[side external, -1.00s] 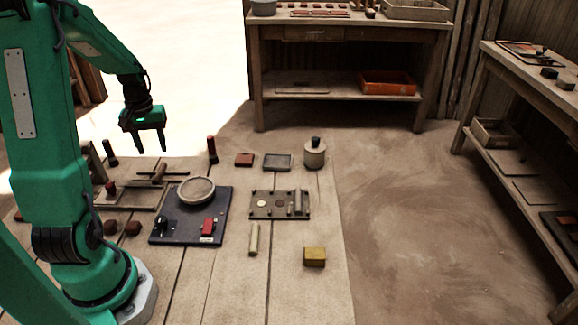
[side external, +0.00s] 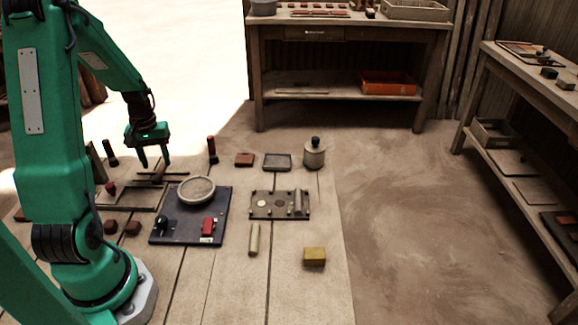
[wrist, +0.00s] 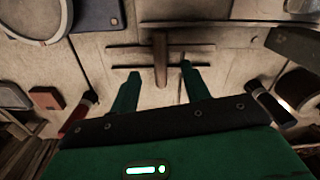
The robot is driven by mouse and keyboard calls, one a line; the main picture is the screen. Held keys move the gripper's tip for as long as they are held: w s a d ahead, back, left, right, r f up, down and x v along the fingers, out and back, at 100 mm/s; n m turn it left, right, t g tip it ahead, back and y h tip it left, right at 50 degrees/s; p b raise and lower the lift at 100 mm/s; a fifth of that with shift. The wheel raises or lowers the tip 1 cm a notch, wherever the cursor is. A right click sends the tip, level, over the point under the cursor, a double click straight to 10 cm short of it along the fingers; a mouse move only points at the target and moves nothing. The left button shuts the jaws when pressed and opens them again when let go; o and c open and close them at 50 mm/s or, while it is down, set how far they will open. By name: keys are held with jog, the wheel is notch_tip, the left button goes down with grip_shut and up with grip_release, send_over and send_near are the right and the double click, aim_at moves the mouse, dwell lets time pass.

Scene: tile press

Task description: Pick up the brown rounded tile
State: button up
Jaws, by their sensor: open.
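My gripper (side external: 155,164) is open and empty, pointing down over the far left part of the work table. In the wrist view its two green fingers (wrist: 160,72) stand on either side of a brown rounded bar (wrist: 160,50) lying across thin dark rails. A reddish-brown tile with rounded corners (side external: 244,159) lies flat at the back of the table, right of my gripper; it also shows at the left of the wrist view (wrist: 46,97). Small dark red-brown blocks (side external: 133,228) lie at the front left. I cannot tell which brown piece the task names.
A grey tray (side external: 277,161), a lidded jar (side external: 315,153) and a dark board (side external: 178,232) with a round dish (side external: 196,190) are nearby.

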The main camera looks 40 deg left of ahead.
aim_at(159, 171)
jog(key=shift+f, duration=1.55)
grip_shut()
